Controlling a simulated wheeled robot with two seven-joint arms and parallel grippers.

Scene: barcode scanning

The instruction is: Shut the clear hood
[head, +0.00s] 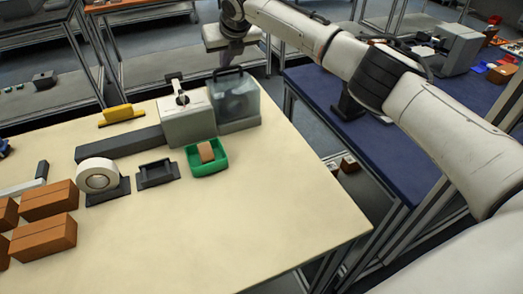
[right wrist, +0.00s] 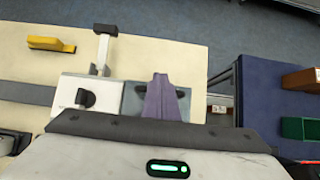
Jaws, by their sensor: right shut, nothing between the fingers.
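The clear hood (head: 236,98) is a see-through box with a dark handle on top, at the right end of the grey machine (head: 187,120) on the table. It appears to be down on its grey base. My right gripper (head: 229,63) is shut and empty, right at the hood's handle; whether it touches the handle is hard to tell. In the right wrist view the purple-grey fingers (right wrist: 162,97) hide part of the hood (right wrist: 134,98), and the dark handle (right wrist: 182,92) shows beside them. My left gripper is not in view.
A yellow block (head: 120,114) stands behind the dark conveyor (head: 120,143). The table's front right is clear. A blue-topped table (head: 385,150) stands to the right.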

